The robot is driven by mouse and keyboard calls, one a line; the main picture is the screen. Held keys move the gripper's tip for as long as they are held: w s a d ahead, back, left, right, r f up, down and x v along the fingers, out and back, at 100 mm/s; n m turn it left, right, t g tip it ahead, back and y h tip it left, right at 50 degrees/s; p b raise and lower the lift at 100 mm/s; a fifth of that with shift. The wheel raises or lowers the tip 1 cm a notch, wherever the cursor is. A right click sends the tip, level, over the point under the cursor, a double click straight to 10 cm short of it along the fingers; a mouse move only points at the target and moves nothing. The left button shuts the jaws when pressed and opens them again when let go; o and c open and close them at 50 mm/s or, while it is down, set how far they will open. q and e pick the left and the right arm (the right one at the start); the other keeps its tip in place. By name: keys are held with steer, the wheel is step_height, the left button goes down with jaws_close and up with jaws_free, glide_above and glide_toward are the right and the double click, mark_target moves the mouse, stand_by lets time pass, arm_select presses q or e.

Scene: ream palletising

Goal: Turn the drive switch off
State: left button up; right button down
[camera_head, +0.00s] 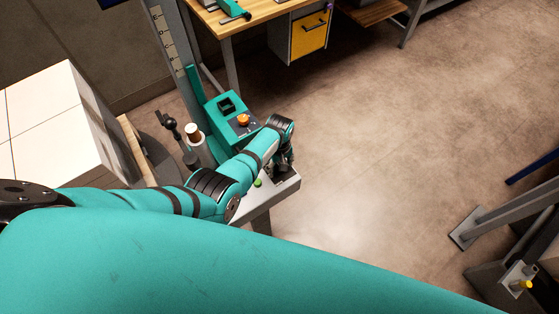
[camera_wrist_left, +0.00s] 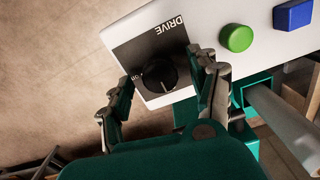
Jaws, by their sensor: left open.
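The drive switch (camera_wrist_left: 157,79) is a round black knob on a black plate marked DRIVE (camera_wrist_left: 135,50). The plate is at the end of a light control panel (camera_wrist_left: 195,22), which also shows in the head view (camera_head: 255,207). My left gripper (camera_wrist_left: 162,97) is open, one finger on each side of the knob in the wrist view. I cannot tell whether either finger touches it. In the head view my left gripper (camera_head: 284,163) points down over the panel's right end and hides the knob. My right gripper is not in view.
A green button (camera_wrist_left: 236,38) and a blue square button (camera_wrist_left: 292,15) sit beside the switch on the panel. A teal box with an orange knob (camera_head: 243,120) stands behind. White boxes (camera_head: 45,125) are stacked at left.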

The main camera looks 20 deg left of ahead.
arm_select(q)
step_height(320, 180, up, 12)
stand_by(0.6)
steer(key=shift+f, duration=0.1)
stand_by(0.4)
